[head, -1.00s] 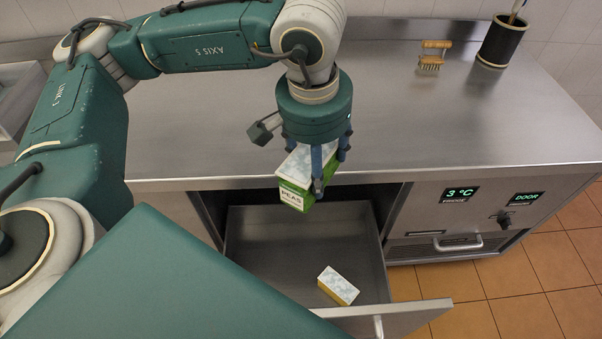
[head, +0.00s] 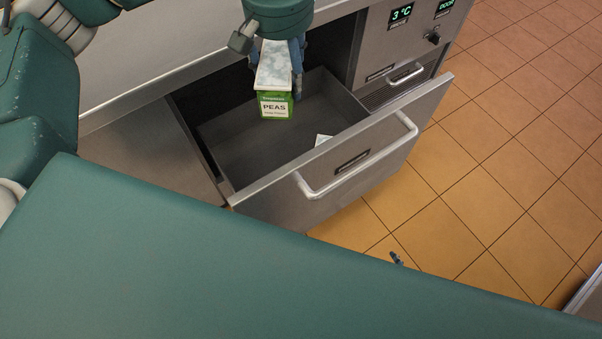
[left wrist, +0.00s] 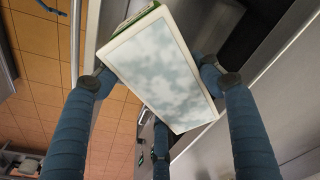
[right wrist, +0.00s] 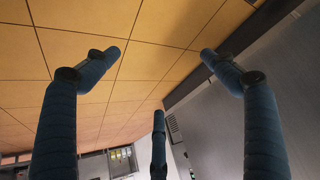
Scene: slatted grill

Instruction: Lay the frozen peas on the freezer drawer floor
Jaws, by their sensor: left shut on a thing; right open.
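The frozen peas (head: 275,108) are a green and white box with a frosted top and a PEAS label. My left gripper (head: 279,82) is shut on this box, its fingers on either side, over the back part of the open freezer drawer (head: 235,145). I cannot tell the exact height above the drawer floor. The peas box also fills the middle of the left wrist view (left wrist: 165,65), held tilted there between the fingers. My right gripper (right wrist: 160,54) is open and empty, with floor tiles beyond it; a dark fingertip of it seems to show in the head view.
The drawer front carries a bar handle (head: 358,162). Control displays (head: 401,14) are on the cabinet to the right. The drawer floor's left part is clear.

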